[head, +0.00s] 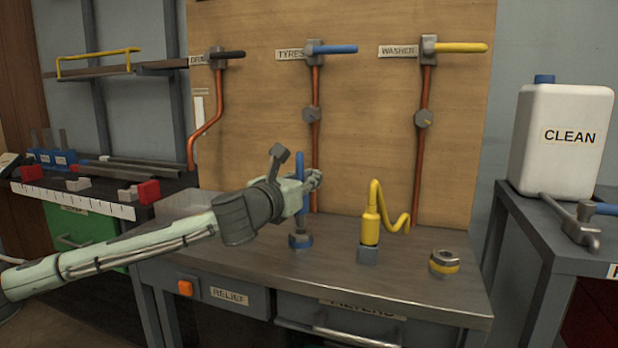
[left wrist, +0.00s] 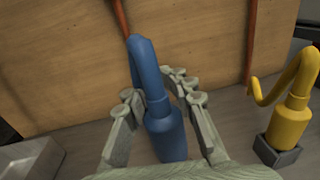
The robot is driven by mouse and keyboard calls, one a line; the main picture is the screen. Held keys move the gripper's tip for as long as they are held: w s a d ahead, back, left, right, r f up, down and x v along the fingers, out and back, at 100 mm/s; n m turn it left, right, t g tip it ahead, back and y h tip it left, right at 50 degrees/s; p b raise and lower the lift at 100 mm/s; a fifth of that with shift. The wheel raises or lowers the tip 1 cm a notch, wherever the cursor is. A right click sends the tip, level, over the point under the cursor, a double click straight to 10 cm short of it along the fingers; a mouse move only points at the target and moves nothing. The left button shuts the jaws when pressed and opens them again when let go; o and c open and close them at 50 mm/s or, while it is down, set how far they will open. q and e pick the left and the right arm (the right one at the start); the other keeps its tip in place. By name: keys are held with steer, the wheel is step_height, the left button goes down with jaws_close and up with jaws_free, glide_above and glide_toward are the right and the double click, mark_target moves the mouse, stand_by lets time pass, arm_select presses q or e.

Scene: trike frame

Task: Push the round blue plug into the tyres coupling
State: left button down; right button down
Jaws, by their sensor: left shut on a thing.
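The round blue plug (left wrist: 164,132) is upright between the fingers of my left gripper (left wrist: 160,100) in the left wrist view, its blue hose bending at the top. My left gripper (head: 312,181) is shut on it. In the head view the plug's blue hose (head: 299,163) rises above the gripper. Directly below is a round blue-and-grey fitting (head: 300,241) on the bench, in line with the plug; I cannot tell whether they touch. The TYRES label (head: 291,54) is on the board above, by a blue lever (head: 337,49). My right gripper is not in view.
A yellow plug (head: 370,230) stands in a grey block to the right. A grey fitting with a yellow band (head: 444,263) sits right of it. The wooden board (head: 250,110) with orange pipes closes off the back. The bench front (head: 410,292) is clear.

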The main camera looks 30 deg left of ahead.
arm_select(q)
steer(key=shift+p, duration=0.35)
stand_by(0.6)
steer(key=shift+p, duration=0.3)
steer(key=shift+p, duration=0.3)
stand_by(0.4)
steer(key=shift+f+b, duration=1.3)
steer(key=shift+f, duration=0.8)
steer(key=c, duration=1.2)
jaws_free()
steer(key=shift+o, duration=0.2)
steer(key=shift+s, duration=0.1)
steer(key=s+d, duration=0.1)
steer(key=s, duration=1)
steer(key=shift+s, duration=0.4)
steer(key=shift+d, duration=0.15)
